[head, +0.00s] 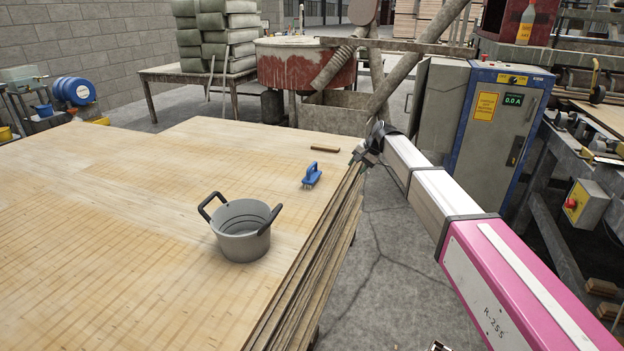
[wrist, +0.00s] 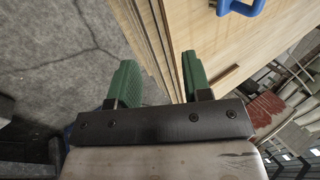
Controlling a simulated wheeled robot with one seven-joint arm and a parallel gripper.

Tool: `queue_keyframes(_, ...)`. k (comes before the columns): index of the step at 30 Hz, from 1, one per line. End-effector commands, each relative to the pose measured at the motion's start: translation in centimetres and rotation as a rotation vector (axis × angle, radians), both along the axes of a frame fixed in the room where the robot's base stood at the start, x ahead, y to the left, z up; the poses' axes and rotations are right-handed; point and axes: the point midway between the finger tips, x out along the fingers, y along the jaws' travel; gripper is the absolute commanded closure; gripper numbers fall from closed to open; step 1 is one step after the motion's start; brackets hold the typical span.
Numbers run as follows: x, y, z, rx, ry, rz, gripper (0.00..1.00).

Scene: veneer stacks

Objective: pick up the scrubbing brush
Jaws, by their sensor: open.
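The scrubbing brush (head: 311,175) is blue with a raised handle and lies on the veneer stack (head: 130,220), near its right edge. Part of its blue handle (wrist: 240,7) shows at the top edge of the wrist view. My gripper (head: 360,156) is beside the stack's right edge, to the right of the brush and apart from it. In the wrist view my gripper (wrist: 158,80) shows two green fingers spread apart with nothing between them.
A grey pot (head: 240,232) with two dark handles stands on the stack, nearer than the brush. A small brown block (head: 325,149) lies beyond the brush. A grey-blue electrical cabinet (head: 492,130) stands right of my arm. Concrete floor (head: 385,245) lies beside the stack.

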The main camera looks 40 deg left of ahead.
Motion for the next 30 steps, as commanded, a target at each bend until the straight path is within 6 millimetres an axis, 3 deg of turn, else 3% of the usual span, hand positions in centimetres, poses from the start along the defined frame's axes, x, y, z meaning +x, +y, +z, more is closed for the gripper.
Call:
queue_keyframes(1,-0.8,3.6,1.3,0.017,0.009,0.018,0.55)
queue_keyframes(3,-2.2,6.6,2.6,0.034,0.023,0.032,0.55)
queue_keyframes(7,-4.2,10.3,4.2,0.055,0.043,0.048,0.55)
queue_keyframes(13,-5.2,11.9,4.4,0.063,0.052,0.055,0.55)
queue_keyframes(24,-5.9,14.4,0.4,0.062,0.051,0.055,0.55)
queue_keyframes(30,-6.0,15.1,-0.6,0.062,0.051,0.055,0.55)
